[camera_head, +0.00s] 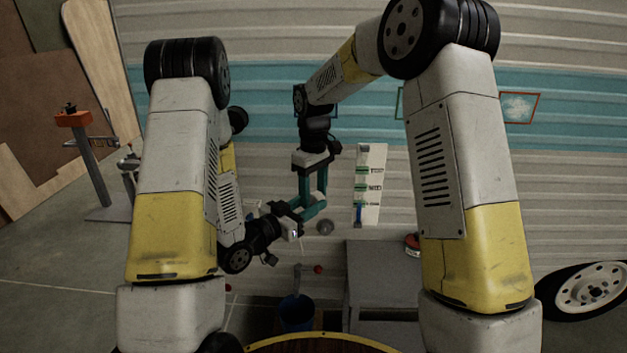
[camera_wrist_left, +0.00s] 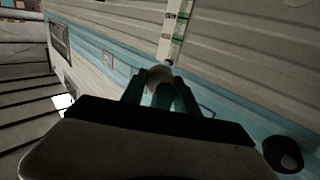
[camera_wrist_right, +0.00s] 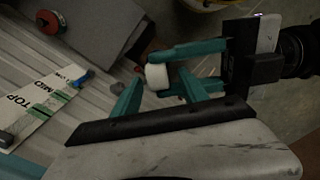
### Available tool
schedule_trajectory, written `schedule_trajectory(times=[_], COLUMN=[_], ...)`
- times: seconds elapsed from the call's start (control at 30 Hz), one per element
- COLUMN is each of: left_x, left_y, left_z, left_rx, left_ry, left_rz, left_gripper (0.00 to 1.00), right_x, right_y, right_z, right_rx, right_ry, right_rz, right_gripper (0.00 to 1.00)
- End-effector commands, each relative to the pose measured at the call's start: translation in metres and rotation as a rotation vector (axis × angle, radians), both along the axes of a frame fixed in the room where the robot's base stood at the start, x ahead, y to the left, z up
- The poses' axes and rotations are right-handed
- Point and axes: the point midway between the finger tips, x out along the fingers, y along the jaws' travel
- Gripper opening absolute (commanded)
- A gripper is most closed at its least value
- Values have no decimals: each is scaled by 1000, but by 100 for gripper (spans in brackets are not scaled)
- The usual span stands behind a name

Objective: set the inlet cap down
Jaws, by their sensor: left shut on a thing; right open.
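The inlet cap looks like a small white cylinder; in the right wrist view the cap (camera_wrist_right: 157,77) sits between the fingertips of my left gripper (camera_wrist_right: 165,72). It also shows as a pale round end in the left wrist view (camera_wrist_left: 159,75). My left gripper (camera_head: 316,207) is shut on it, held in the air in front of the camper wall. My right gripper (camera_head: 311,196) is open and points down, its fingers spread on either side of the cap; I cannot tell whether they touch it. In the head view the grippers' fingers hide the cap.
A white panel with green bands (camera_head: 372,165) is on the camper wall. A grey box (camera_head: 385,262) stands below, with a red and black round thing (camera_head: 412,242) on it. A blue bucket (camera_head: 297,314) is on the floor. A grey ball (camera_head: 325,227) shows just below the grippers.

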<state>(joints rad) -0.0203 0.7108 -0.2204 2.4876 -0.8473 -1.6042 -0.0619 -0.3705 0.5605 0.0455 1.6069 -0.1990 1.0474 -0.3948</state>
Motion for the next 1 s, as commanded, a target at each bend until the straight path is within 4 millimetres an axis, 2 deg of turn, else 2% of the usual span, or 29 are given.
schedule_trajectory(times=[0.1,0.37,0.47,0.63,0.7,0.73,0.83,1.0], left_x=[0,0,0,0,0,0,0,0], left_y=[0,0,0,0,0,0,0,0], left_z=[0,0,0,0,0,0,0,0], left_rx=[0,0,0,0,0,0,0,0], left_ry=[0,0,0,0,0,0,0,0], left_rz=[0,0,0,0,0,0,0,0], left_gripper=[0,0,0,0,0,41,60,62], right_x=[0,0,0,0,-1,-1,-1,0], right_y=[0,0,0,0,0,1,1,0], right_z=[-6,-7,-7,-7,-7,-7,-7,-7], right_rx=[0,0,0,0,1,1,1,0], right_ry=[0,0,0,0,1,1,1,0], right_rz=[0,0,0,0,1,1,1,0], right_gripper=[51,51,35,2,0,0,0,0])
